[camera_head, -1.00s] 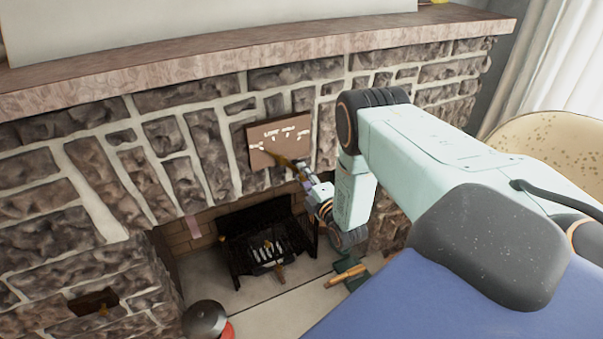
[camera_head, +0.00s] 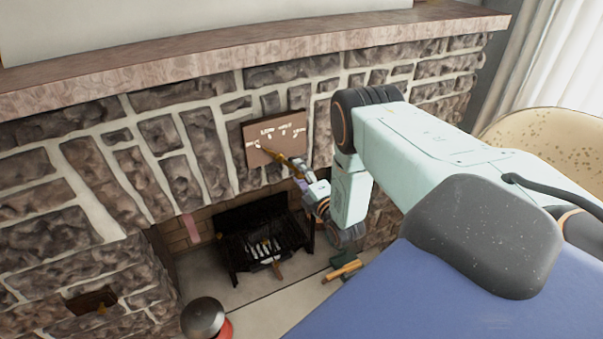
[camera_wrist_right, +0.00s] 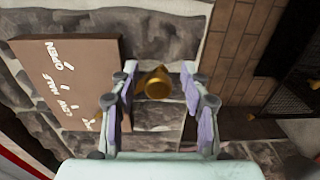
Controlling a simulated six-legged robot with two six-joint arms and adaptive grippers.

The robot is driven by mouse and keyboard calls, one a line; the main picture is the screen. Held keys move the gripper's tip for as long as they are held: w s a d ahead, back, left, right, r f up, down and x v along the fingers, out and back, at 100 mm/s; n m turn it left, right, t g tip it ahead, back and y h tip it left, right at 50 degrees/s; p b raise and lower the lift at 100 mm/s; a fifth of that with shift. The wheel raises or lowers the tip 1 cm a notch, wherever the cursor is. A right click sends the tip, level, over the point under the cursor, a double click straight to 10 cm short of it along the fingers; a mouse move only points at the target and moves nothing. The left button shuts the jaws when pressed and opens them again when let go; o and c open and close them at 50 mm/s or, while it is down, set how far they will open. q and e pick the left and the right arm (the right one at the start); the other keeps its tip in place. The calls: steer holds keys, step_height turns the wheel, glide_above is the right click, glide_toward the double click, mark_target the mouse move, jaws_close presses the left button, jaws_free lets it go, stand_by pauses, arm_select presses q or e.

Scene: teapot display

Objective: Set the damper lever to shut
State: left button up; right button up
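The damper plate (camera_head: 288,140) is a brown panel with white lettering, set in the stone wall above the firebox. The brass damper lever (camera_head: 278,157) slants across its lower part, its handle toward my right gripper (camera_head: 302,172). In the right wrist view the plate (camera_wrist_right: 75,75) is at left, with OPEN, HALF and LOW readable; a further label is partly covered by a finger. The brass handle end (camera_wrist_right: 157,84) lies between the fingers of my right gripper (camera_wrist_right: 158,78). The fingers are apart, with gaps on both sides of the handle. My left gripper is out of view.
The mantel shelf (camera_head: 250,55) runs above the plate. A black grate (camera_head: 262,245) stands in the firebox below. A dark round-topped object (camera_head: 203,318) is at the bottom, and a tan spotted chair (camera_head: 550,135) is at right.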

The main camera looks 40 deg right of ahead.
steer(key=shift+s+r, duration=0.1)
steer(key=shift+r, duration=0.25)
steer(key=v, duration=1.2)
steer(key=shift+s, duration=0.1)
steer(key=shift+c, duration=0.2)
